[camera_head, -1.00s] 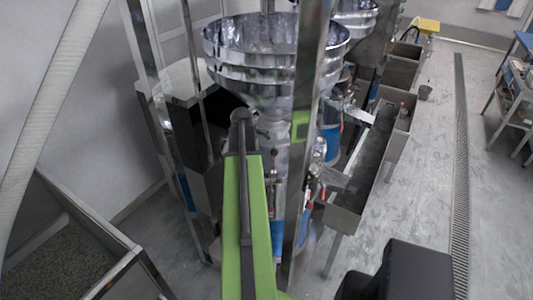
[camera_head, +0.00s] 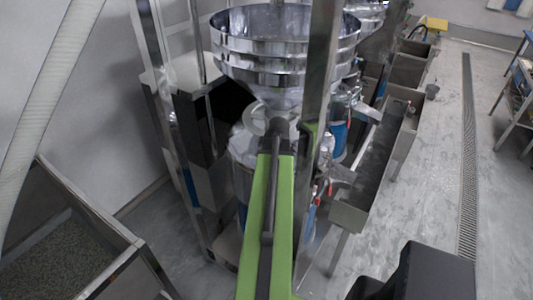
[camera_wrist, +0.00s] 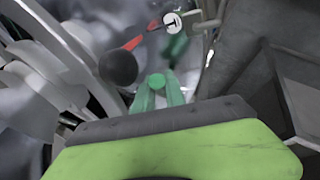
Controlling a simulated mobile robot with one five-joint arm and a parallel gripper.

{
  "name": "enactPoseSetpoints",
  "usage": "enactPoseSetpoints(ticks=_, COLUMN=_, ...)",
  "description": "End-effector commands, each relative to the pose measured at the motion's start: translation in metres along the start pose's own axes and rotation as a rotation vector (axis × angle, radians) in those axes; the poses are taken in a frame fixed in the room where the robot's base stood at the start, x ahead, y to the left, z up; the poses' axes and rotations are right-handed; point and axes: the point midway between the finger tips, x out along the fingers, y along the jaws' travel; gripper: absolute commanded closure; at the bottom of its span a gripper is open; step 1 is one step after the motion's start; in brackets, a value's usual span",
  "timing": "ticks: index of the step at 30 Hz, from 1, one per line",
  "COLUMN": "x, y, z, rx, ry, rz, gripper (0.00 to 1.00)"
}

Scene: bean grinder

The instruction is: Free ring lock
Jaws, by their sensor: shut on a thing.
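My gripper (camera_wrist: 158,92) shows in the wrist view with its green fingers shut on a small round green part (camera_wrist: 157,80). A red lever (camera_wrist: 146,36) with a black ball knob (camera_wrist: 118,68) is just beyond and left of the fingertips. A dark green cylindrical piece (camera_wrist: 177,46) is just beyond them to the right. A pale curved metal band (camera_wrist: 62,42) crosses the left side; I cannot tell whether it is the ring lock. In the head view, my arm reaches toward the grinder under the steel hopper (camera_head: 285,50), and hides the gripper.
A steel post (camera_head: 320,90) stands just right of my arm. A long grey trough (camera_head: 375,165) lies to the right, with open floor (camera_head: 435,180) beyond it. A steel bin of beans (camera_head: 50,250) is at lower left.

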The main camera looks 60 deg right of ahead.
Motion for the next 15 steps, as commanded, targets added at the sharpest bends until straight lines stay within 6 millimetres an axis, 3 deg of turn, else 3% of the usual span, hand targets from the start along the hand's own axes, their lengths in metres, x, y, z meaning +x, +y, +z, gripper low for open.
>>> enactPoseSetpoints(ticks=6, x=-0.0001, y=0.0017, z=0.0, rx=-0.001, ry=-0.001, rz=0.004, gripper=1.0)
enactPoseSetpoints(ticks=7, x=-0.0001, y=0.0017, z=-0.0001, rx=-0.001, ry=-0.001, rz=0.004, gripper=0.84)
enactPoseSetpoints(ticks=9, x=-0.0001, y=0.0015, z=-0.0003, rx=-0.001, ry=0.0, rz=0.003, gripper=0.74)
enactPoseSetpoints(ticks=12, x=-0.0001, y=0.0011, z=-0.0006, rx=-0.001, ry=0.0, rz=0.002, gripper=0.63)
enactPoseSetpoints(ticks=15, x=0.0, y=0.0008, z=-0.0009, rx=-0.001, ry=0.0, rz=0.001, gripper=0.63)
